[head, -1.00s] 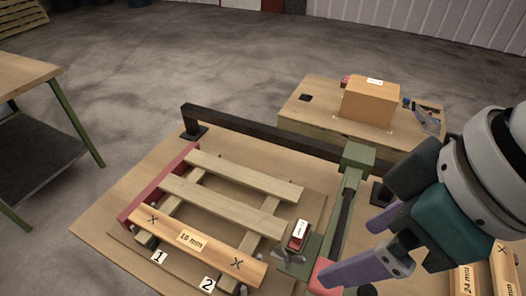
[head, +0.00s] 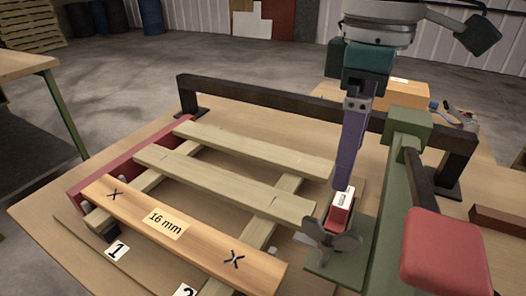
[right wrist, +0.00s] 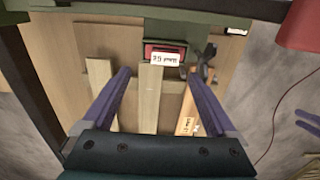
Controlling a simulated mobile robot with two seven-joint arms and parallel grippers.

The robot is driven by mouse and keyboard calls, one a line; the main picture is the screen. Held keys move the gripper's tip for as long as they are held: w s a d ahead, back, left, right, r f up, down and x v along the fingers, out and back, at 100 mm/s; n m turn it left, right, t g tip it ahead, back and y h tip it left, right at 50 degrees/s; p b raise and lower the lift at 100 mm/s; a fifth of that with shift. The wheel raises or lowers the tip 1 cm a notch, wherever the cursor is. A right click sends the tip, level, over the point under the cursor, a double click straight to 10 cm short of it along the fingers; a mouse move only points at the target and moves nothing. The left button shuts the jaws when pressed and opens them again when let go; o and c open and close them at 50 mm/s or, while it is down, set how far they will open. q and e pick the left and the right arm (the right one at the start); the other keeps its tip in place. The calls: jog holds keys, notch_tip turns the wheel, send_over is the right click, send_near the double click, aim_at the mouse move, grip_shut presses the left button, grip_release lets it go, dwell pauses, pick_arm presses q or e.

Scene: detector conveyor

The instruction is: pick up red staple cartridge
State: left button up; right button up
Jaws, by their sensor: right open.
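The red staple cartridge (head: 341,211), with a white label on top, sits on a green bracket (head: 345,258) beside a grey winged knob (head: 330,240). In the right wrist view the red cartridge (right wrist: 163,53) reads "25 mm" and lies ahead, between the lines of the two fingers. My right gripper (head: 345,184) points down just above and behind the cartridge in the head view, its fingers seen edge-on. In the right wrist view my right gripper (right wrist: 157,73) is wide open and empty. My left gripper is not in view.
A slatted wooden frame (head: 225,180), with a front board marked "16 mm" (head: 130,206), lies left of the cartridge. A green arm (head: 398,190) with a red pad (head: 445,254) stands close on the right. A dark rail (head: 270,105) crosses behind. A cardboard box (head: 400,94) is farther back.

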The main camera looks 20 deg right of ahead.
aim_at(341, 195)
jog(key=f, duration=0.7)
jog(key=shift+s+a+f+b, duration=0.1)
jog(key=shift+s+a+b, duration=0.15)
jog(key=shift+s+b, duration=0.1)
jog(key=shift+c, duration=0.2)
jog(key=c, duration=1)
